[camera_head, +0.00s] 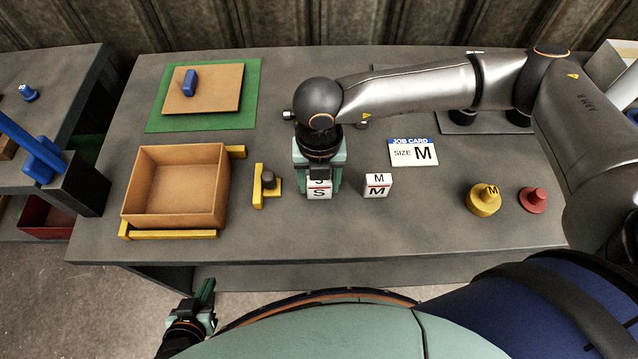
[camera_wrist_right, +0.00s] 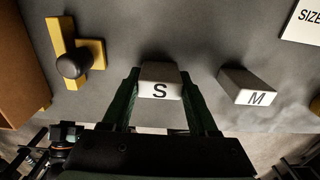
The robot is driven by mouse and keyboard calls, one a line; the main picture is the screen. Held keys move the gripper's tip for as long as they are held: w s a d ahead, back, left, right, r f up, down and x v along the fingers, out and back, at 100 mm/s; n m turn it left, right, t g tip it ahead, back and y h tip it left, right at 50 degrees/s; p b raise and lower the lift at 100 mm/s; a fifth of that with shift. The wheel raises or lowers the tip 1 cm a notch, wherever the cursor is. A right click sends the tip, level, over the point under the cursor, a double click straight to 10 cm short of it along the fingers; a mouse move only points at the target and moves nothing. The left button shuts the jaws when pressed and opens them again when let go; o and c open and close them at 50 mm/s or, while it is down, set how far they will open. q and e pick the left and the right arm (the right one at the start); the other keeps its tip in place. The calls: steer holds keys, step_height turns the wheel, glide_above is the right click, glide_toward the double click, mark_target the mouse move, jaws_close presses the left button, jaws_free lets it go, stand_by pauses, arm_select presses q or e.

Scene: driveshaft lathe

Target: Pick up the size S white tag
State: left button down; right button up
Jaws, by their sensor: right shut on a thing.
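The size S white tag (camera_head: 319,191) is at the middle of the table's front part. My right gripper (camera_head: 319,180) comes down from above and is shut on it. In the right wrist view the S tag (camera_wrist_right: 160,84) sits between the two fingers of the gripper (camera_wrist_right: 161,95), its S face towards the camera. I cannot tell whether the tag touches the table. My left gripper (camera_head: 200,308) is low at the front left, off the table edge; its finger gap is not clear.
A white M tag (camera_head: 377,186) stands right of the S tag. A job card (camera_head: 413,152) reading size M lies behind it. A yellow fixture with a dark knob (camera_head: 268,181) and an orange tray (camera_head: 136,188) are to the left. Yellow (camera_head: 484,203) and red (camera_head: 533,200) parts stand right.

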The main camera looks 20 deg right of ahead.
steer(key=c, duration=0.3)
steer(key=shift+r, duration=0.15)
